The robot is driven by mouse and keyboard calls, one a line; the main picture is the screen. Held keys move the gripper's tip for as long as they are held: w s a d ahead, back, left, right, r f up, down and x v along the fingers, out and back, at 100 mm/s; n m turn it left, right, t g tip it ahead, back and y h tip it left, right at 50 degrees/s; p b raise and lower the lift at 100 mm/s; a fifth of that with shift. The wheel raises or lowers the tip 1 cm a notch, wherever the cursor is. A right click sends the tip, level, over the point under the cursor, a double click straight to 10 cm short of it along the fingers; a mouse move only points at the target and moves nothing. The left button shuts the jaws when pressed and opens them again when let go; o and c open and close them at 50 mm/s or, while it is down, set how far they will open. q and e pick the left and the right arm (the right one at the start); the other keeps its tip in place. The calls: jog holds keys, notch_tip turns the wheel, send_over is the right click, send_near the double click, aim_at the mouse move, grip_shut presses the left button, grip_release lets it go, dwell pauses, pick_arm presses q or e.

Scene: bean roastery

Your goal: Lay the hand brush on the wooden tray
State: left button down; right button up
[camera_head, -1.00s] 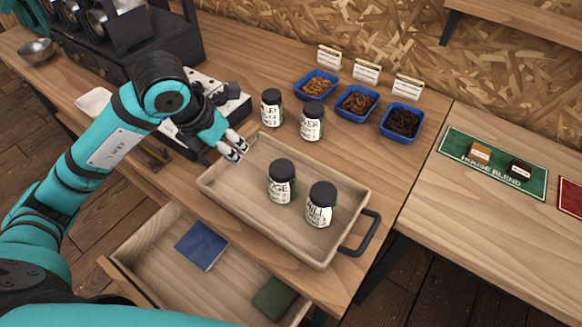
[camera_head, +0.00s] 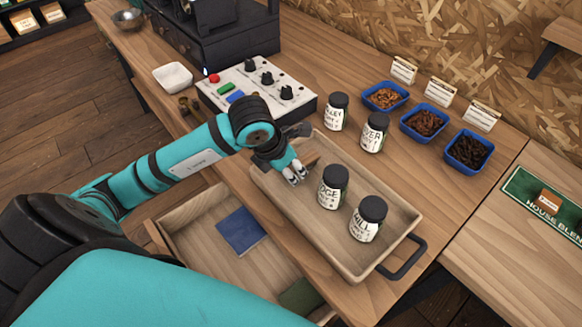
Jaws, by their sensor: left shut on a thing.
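The wooden tray (camera_head: 330,254) stands on the bench, with two dark-lidded jars (camera_head: 332,187) (camera_head: 368,219) in its middle and right part. My left gripper (camera_head: 296,174) is over the left end of the tray, fingers pointing down and shut. A small brown piece (camera_head: 310,161) shows beside its fingers, apparently part of the hand brush; the rest is hidden by the gripper. I cannot tell whether it touches the tray floor. My right gripper is not in view.
Two more jars (camera_head: 336,112) (camera_head: 374,132) stand behind the tray, near blue bins (camera_head: 423,123) of beans. A control box (camera_head: 257,86) stands to the left. The tray's left end is free of jars.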

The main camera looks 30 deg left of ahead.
pick_arm(q)
jog(key=c, duration=1)
grip_release()
jog(key=v, duration=1.2)
